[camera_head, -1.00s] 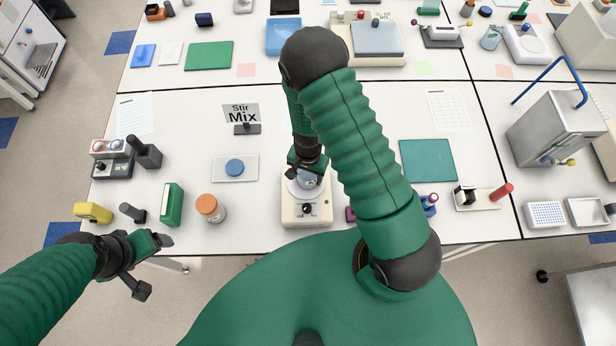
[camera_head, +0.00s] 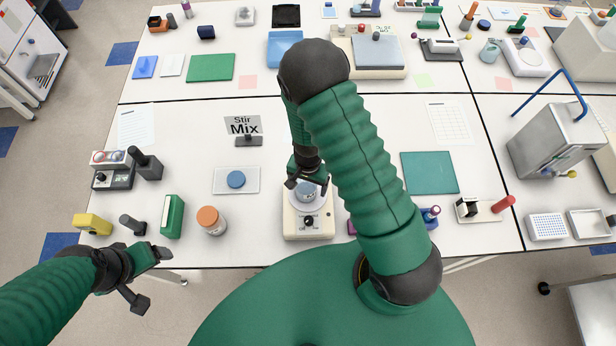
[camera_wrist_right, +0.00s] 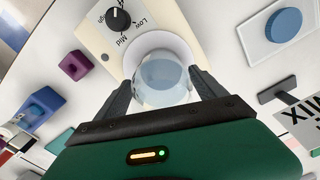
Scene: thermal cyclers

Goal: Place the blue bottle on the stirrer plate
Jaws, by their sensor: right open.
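The stirrer plate (camera_head: 309,226) is a cream box with a dial and a round white top, at the table's front middle. A clear, pale-blue round vessel (camera_head: 307,193), apparently the blue bottle, stands on that top. In the right wrist view the vessel (camera_wrist_right: 164,80) is over the white disc (camera_wrist_right: 162,45). My right gripper (camera_head: 307,184) is open, with one finger on each side of the vessel; in the wrist view its fingers (camera_wrist_right: 164,88) look slightly apart from it. The vessel's upper part is partly hidden in the head view. My left gripper (camera_head: 152,279) is open and empty off the table's front edge.
A blue item (camera_head: 430,216) and purple block (camera_wrist_right: 75,65) are on the right. Bare table lies between them.

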